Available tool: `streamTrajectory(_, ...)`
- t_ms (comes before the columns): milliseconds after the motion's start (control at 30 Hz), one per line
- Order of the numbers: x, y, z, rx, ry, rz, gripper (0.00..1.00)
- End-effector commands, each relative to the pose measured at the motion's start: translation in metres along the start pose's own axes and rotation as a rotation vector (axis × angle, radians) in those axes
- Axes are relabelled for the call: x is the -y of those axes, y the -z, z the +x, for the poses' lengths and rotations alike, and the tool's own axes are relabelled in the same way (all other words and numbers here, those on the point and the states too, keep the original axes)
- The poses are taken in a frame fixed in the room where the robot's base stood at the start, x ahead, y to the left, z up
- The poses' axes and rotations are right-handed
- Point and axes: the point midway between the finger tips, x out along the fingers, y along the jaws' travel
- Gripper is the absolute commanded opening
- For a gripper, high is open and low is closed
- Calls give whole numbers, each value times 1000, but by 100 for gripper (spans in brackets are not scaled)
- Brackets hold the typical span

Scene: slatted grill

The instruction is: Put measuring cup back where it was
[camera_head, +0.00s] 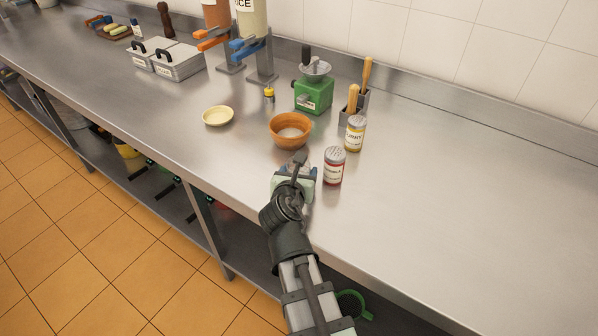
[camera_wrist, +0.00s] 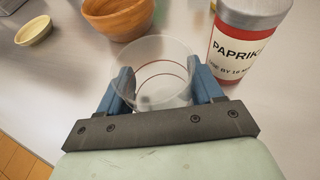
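The measuring cup is a clear, see-through cup (camera_wrist: 165,72) with a thin reddish line around it. In the wrist view it sits between the two blue fingers of my gripper (camera_wrist: 162,88), which press close against its left and right sides. In the head view my gripper (camera_head: 298,172) is low at the front part of the counter, and the arm hides most of the cup. I cannot tell whether the cup's base touches the counter.
An orange-brown bowl (camera_head: 291,130) stands just beyond my gripper, and a paprika jar (camera_head: 334,166) close on its right. A curry jar (camera_head: 355,133), green grinder (camera_head: 313,94) and small yellow dish (camera_head: 218,116) are further back. The steel counter (camera_head: 450,215) is clear at right.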

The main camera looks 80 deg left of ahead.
Motion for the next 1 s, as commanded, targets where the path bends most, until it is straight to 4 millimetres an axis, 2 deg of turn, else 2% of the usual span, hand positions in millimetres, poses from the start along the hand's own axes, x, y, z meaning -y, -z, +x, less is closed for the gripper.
streamTrajectory(33, 0, 0, 0, 0, 0, 0, 71)
streamTrajectory(233, 0, 0, 0, 0, 0, 0, 89)
streamTrajectory(600, 0, -3, -1, 0, 0, 0, 89)
streamTrajectory(767, 1, -2, -17, 0, -1, 0, 89)
streamTrajectory(1000, 1, -2, -54, 1, -1, 0, 89)
